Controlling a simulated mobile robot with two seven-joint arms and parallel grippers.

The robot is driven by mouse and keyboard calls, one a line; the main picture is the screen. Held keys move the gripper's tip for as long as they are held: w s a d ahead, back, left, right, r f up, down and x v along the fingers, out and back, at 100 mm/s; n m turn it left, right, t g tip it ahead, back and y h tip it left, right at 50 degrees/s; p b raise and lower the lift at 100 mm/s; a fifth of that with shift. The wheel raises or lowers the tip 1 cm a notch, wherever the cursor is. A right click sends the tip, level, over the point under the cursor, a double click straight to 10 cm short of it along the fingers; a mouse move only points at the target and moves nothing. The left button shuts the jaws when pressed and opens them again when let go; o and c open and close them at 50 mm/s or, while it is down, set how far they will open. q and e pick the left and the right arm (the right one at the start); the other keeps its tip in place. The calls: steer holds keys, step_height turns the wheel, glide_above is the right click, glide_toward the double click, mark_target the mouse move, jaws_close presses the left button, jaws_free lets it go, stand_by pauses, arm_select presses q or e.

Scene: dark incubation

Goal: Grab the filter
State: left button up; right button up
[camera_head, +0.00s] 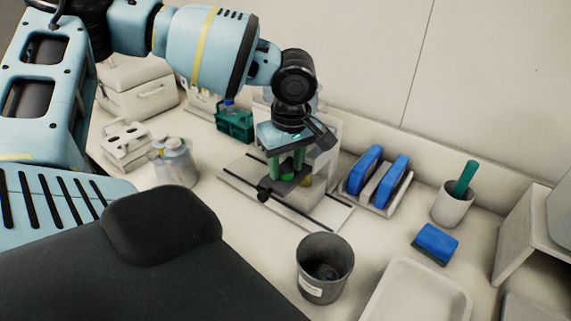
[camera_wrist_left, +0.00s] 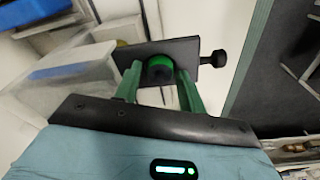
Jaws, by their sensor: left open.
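My left gripper (camera_head: 286,163) points down over the stand at the back of the bench, its two green fingers apart. In the left wrist view the open fingers (camera_wrist_left: 157,82) stand either side of a round green and black piece (camera_wrist_left: 160,66), likely the filter. This piece sits at a dark plate with a side knob (camera_wrist_left: 155,52); I cannot tell whether the fingers touch it. In the head view the plate (camera_head: 284,186) shows just below the fingers, which partly hide the round piece. My right gripper is not in view.
A dark grey bin (camera_head: 325,268) stands in front. Blue items in a white rack (camera_head: 372,185), a white cup with a green stick (camera_head: 453,207), and a blue sponge (camera_head: 435,243) are to the right. A green rack (camera_head: 234,122) and bottles (camera_head: 175,160) are left.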

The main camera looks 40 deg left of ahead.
mark_target(285, 167)
arm_select(q)
steer(key=c, duration=0.7)
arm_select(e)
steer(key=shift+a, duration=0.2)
arm_select(q)
steer(key=shift+r, duration=0.15)
steer(key=shift+r, duration=0.5)
step_height(285, 167, up, 2)
steer(key=shift+w+r, duration=0.1)
steer(key=s+d, duration=0.2)
steer(key=s, duration=0.3)
steer(key=s+d+r, duration=0.1)
steer(key=s+d, duration=0.1)
steer(key=s, duration=0.3)
steer(key=s+d, duration=0.2)
steer(key=s, duration=0.3)
steer(key=shift+d+r, duration=0.15)
steer(key=shift+r, duration=0.15)
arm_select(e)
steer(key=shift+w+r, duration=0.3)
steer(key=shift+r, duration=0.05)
